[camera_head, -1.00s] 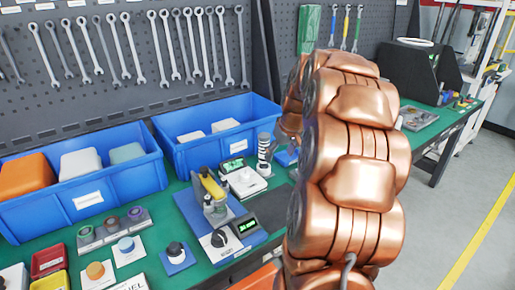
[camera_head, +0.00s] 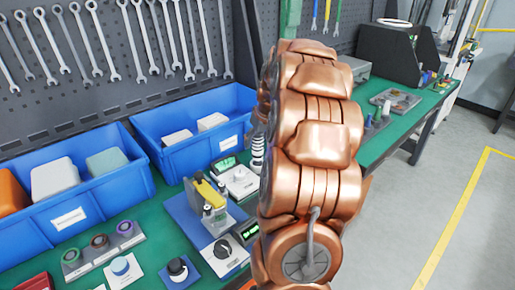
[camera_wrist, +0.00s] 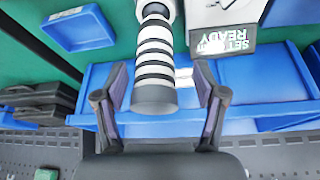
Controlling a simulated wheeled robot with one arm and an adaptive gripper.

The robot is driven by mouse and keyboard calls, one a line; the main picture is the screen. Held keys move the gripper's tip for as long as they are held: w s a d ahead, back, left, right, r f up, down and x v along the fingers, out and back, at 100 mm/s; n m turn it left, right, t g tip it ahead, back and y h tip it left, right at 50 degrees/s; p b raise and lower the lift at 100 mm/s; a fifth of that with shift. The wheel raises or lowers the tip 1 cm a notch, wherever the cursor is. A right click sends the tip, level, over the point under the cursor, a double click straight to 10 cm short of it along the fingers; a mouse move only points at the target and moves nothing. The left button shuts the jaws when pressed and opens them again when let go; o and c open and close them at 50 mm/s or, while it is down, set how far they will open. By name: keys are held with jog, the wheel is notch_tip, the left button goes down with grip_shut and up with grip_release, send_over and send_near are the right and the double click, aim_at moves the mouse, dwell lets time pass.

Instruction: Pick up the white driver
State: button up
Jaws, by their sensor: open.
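An upright cylinder with white and dark bands (camera_head: 258,150), probably the white driver, stands on the green bench next to a white device, in front of the blue bins. In the wrist view the banded cylinder (camera_wrist: 155,62) has a dark grey near end and lies between the two fingers. My gripper (camera_wrist: 161,82) is open, with one finger on each side of it and gaps visible on both sides. In the head view my copper arm hides the gripper.
A blue bin (camera_head: 205,160) with pale blocks stands behind the cylinder. A yellow-topped tester (camera_head: 208,195) and a small white device (camera_head: 240,182) are close by on the left. In the wrist view a "SET READY" display (camera_wrist: 227,40) is close to the right finger.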

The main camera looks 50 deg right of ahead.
jog(key=shift+d+p+x, duration=0.15)
jog(key=shift+p+x, duration=0.15)
jog(key=shift+x, duration=0.85)
jog(key=shift+d+p+x, duration=0.15)
jog(key=shift+p+x, duration=0.1)
jog(key=shift+x, duration=0.85)
grip_shut()
jog(key=shift+r, duration=0.1)
jog(key=shift+r+b, duration=0.3)
jog(key=shift+r, duration=0.55)
notch_tip(320, 180, up, 2)
jog(key=shift+s, duration=0.1)
jog(key=s+a+r+b, duration=0.1)
jog(key=s+a+b, duration=0.2)
jog(key=s+a, duration=0.6)
jog(key=s, duration=0.4)
